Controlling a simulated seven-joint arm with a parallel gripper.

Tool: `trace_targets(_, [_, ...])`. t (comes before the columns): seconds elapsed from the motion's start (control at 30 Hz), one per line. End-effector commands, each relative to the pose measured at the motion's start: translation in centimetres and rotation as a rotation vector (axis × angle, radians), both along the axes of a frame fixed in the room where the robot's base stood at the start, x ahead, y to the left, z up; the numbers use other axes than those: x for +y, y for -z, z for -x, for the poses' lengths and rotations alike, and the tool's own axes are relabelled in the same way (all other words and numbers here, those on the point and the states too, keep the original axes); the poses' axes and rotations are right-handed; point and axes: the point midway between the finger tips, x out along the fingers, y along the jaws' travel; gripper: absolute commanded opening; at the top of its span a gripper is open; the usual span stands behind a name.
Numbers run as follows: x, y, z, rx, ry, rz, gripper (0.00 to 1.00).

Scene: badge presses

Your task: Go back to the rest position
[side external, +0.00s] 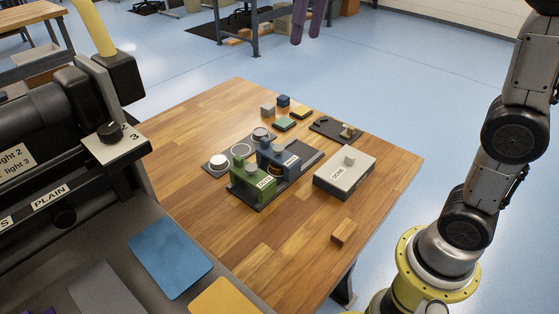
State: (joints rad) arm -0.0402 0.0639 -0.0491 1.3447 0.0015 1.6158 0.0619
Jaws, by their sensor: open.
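My gripper (306,24) shows at the top edge as two purple fingers pointing down. They are slightly apart with nothing visible between them, and the rest of the gripper is cut off by the frame. In the picture they are above and beyond the wooden table (230,108), clear of everything on it. A green press (251,189) and a blue press (285,161) stand on a dark base mid-table, each with a label too small to read surely. A grey box (333,187) labelled "DONE" with a light knob on top sits to their right.
White round pieces (218,162) sit beside the presses. Several small blocks (284,124) and a dark board (328,126) lie at the back. A wooden block (344,232) lies near the right edge. A dark machine (60,130) fills the left foreground.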

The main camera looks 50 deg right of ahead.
Motion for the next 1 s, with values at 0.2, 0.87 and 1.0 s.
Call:
trace_targets(0.2, [-0.8, 1.0, 8.0, -0.098, 0.007, 0.0, 0.5])
trace_targets(0.87, [-1.5, 17.3, 20.0, -0.292, -0.014, 0.013, 0.5])
trace_targets(1.0, [-1.5, 16.9, 19.3, -0.327, -0.018, 0.015, 0.5])
